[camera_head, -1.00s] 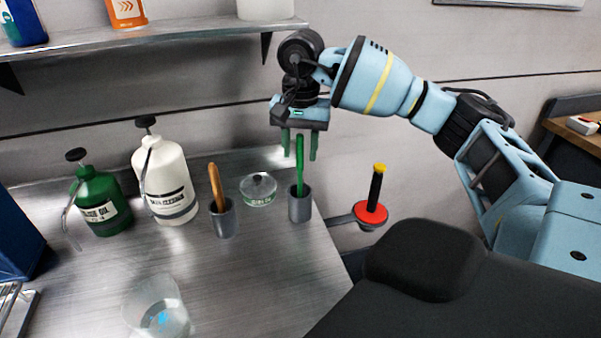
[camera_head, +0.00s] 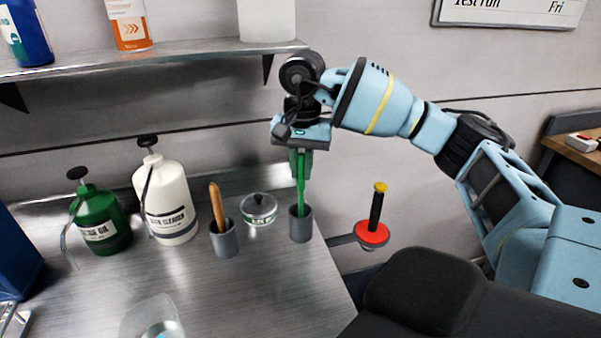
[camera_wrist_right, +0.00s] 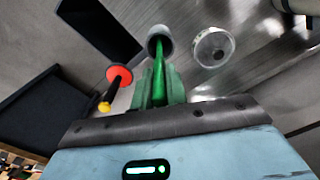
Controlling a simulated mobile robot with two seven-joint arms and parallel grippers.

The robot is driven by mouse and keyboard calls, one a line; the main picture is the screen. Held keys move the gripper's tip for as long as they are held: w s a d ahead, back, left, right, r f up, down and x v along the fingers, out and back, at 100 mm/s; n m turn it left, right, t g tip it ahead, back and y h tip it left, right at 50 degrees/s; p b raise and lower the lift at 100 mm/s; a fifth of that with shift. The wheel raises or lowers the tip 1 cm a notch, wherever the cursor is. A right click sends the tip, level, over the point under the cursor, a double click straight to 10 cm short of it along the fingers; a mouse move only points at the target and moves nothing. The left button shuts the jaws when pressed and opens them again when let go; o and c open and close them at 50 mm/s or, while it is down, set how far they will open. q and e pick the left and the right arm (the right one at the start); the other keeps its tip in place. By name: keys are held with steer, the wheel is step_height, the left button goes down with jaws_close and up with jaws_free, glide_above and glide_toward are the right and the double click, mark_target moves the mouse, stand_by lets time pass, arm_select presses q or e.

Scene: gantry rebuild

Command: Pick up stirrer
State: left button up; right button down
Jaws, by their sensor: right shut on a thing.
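The green stirrer (camera_head: 301,190) stands upright with its lower end inside a grey cup (camera_head: 301,226) near the right edge of the metal counter. My right gripper (camera_head: 301,172) is above the cup and shut on the upper part of this stirrer. In the right wrist view the green fingers (camera_wrist_right: 158,88) close around the green stirrer (camera_wrist_right: 158,62), which runs down into the grey cup (camera_wrist_right: 160,38). A second stirrer, brown (camera_head: 216,205), stands in another grey cup (camera_head: 223,240) to the left. My left gripper is not in view.
A small lidded glass jar (camera_head: 259,209) stands between the cups. A white jug (camera_head: 165,195) and a green jug (camera_head: 101,222) are at the left. A clear beaker (camera_head: 150,320) is at the front. A red disc with a black handle (camera_head: 373,232) is right of the counter. A shelf (camera_head: 150,60) hangs above.

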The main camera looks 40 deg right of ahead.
steer(key=shift+s+a+r, duration=0.15)
steer(key=shift+r, duration=0.1)
step_height(320, 180, up, 6)
steer(key=shift+f, duration=0.15)
step_height(320, 180, up, 6)
steer(key=shift+s+f+p, duration=0.1)
steer(key=shift+p, duration=1.1)
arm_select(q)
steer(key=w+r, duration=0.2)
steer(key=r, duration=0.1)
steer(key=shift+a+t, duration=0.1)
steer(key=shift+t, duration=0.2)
arm_select(e)
steer(key=s+a, duration=0.4)
steer(key=s, duration=0.4)
steer(key=s+a+f, duration=0.1)
steer(key=s+a, duration=0.4)
steer(key=s, duration=0.3)
steer(key=shift+s, duration=0.35)
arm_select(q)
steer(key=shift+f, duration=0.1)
arm_select(e)
steer(key=shift+a, duration=0.15)
